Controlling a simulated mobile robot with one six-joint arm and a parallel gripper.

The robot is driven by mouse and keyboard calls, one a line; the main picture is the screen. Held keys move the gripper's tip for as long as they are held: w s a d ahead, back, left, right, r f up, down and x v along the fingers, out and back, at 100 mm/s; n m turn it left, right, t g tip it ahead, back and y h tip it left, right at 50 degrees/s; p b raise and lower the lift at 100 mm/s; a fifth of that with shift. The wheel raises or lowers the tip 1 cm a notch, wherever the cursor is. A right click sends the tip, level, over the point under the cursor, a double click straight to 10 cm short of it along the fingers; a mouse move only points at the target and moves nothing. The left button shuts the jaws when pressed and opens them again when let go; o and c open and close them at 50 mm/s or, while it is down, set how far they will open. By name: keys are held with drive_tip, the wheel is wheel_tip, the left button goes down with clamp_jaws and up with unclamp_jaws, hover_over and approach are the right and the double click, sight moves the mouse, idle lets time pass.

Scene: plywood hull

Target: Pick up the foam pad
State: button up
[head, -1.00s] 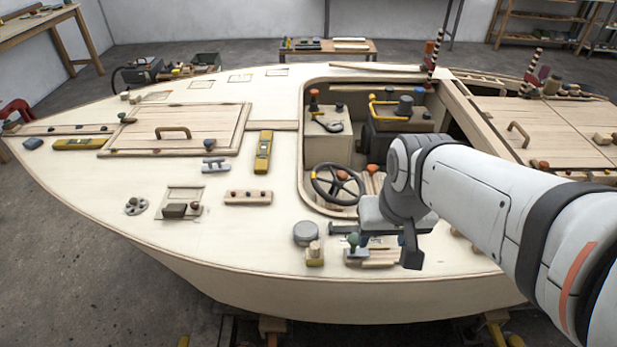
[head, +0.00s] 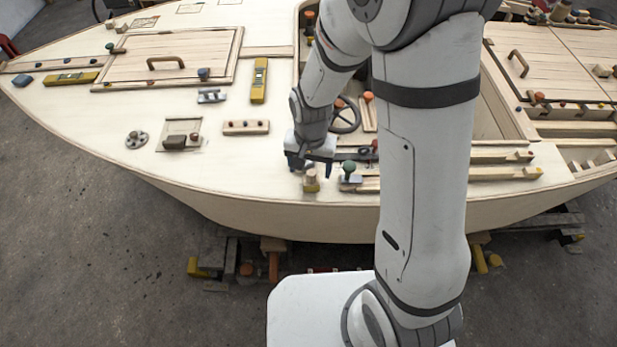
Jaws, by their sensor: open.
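No thing in the head view is clearly recognisable as the foam pad. My gripper (head: 310,168) is open, pointing down just behind and above the yellow block. I cannot tell whether it touches anything. The grey round tin seen earlier behind that block is hidden by my gripper.
A green-knobbed tool (head: 349,170) stands close to the right of my gripper. A steering wheel (head: 345,115) and the cockpit opening lie behind. A wooden strip with knobs (head: 246,127) lies to the left. The deck (head: 225,165) between is clear.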

sight(312, 178)
drive_tip(key=shift+w+d+f+p, duration=0.15)
drive_tip(key=shift+f+p, duration=0.1)
drive_tip(key=shift+f, duration=1.25)
drive_tip(key=shift+w+d+f+p, duration=0.1)
drive_tip(key=shift+f+p, duration=0.1)
drive_tip(key=shift+f, duration=1.25)
drive_tip(key=shift+c, duration=0.2)
drive_tip(key=c, duration=1.1)
